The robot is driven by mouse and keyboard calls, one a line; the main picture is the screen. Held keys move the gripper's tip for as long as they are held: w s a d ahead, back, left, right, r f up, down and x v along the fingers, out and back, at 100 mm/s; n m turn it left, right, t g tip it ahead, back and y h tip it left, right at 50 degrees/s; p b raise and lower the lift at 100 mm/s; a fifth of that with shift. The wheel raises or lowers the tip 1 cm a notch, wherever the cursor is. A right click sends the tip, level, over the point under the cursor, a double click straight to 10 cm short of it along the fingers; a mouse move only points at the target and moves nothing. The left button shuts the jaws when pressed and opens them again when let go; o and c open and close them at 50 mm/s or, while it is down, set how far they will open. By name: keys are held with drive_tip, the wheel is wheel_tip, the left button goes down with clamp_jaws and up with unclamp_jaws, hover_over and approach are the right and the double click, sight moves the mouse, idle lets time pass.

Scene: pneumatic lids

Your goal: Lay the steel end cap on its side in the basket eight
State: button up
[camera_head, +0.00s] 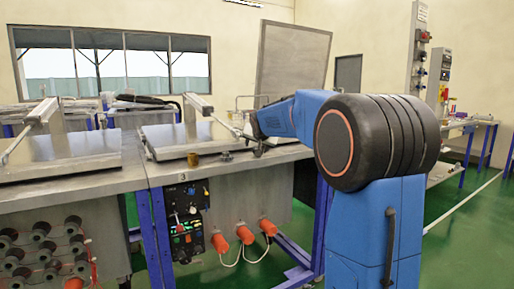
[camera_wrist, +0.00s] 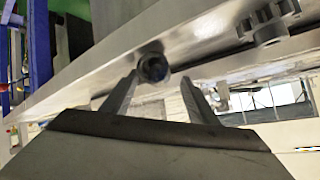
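A small round dark-grey metal piece (camera_wrist: 153,67), which looks like the steel end cap, lies on the steel bench top in the wrist view with a round end facing the camera. My gripper (camera_wrist: 159,76) is open, with one finger on each side of this piece near the fingertips. I cannot tell whether the fingers touch it. In the head view my gripper (camera_head: 258,149) is low over the right part of the bench labelled 3, and the piece cannot be made out there. I cannot pick out basket eight in either view.
A grey toothed part (camera_wrist: 268,22) lies on the bench beside the piece. In the head view a brass-coloured cylinder (camera_head: 193,160) stands near the front edge of the bench (camera_head: 160,172). A raised steel lid (camera_head: 291,62) stands behind my arm. Orange plugs (camera_head: 245,235) hang below the bench.

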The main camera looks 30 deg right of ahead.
drive_tip(key=v, duration=1.7)
drive_tip(key=shift+s, duration=0.15)
drive_tip(key=s+a+f+n+g+y, duration=0.1)
drive_tip(key=s+a+f, duration=0.4)
drive_tip(key=s+f, duration=0.5)
drive_tip(key=s+a+f+n+g+y, duration=0.1)
drive_tip(key=s+a+f+n+g, duration=0.2)
drive_tip(key=s+f, duration=0.8)
drive_tip(key=s+a+f+n+g+y, duration=0.2)
drive_tip(key=s+a+f, duration=0.6)
drive_tip(key=s, duration=1)
wheel_tip(320, 180, down, 3)
drive_tip(key=n, duration=0.2)
drive_tip(key=shift+a+f+n, duration=0.15)
drive_tip(key=shift+a+n, duration=0.05)
drive_tip(key=shift+n, duration=0.2)
drive_tip(key=shift+o, duration=0.3)
